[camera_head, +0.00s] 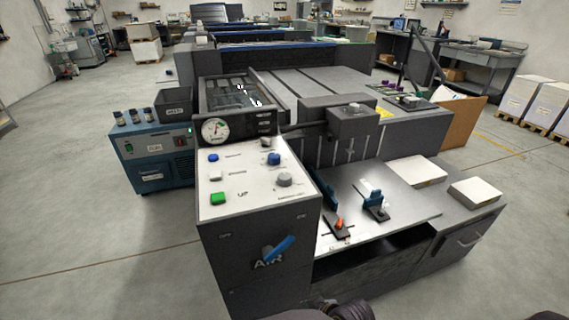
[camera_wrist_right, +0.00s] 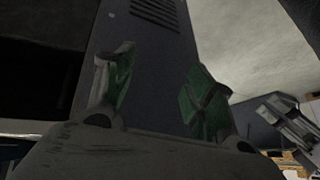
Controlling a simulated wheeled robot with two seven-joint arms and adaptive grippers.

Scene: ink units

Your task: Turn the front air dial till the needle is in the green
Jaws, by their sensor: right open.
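The round air gauge (camera_head: 214,129) stands at the back left of the white-topped air panel (camera_head: 240,184). Its face is white with small green and red marks; the needle's exact place is too small to read. On the panel's right side are a blue dial (camera_head: 274,158) and, nearer me, a grey dial (camera_head: 285,180). Their labels are too small to read. My right gripper (camera_wrist_right: 160,64) is open and empty in the right wrist view, with green-padded fingers before a dark machine side. No gripper touches a dial. My left gripper is not in view.
Blue (camera_head: 213,157), white (camera_head: 215,176) and green (camera_head: 218,198) buttons sit on the panel's left. The press feeder (camera_head: 350,122) rises behind right, above a grey table (camera_head: 400,208) with paper stacks. A blue cabinet (camera_head: 150,160) stands left. The space above the panel is clear.

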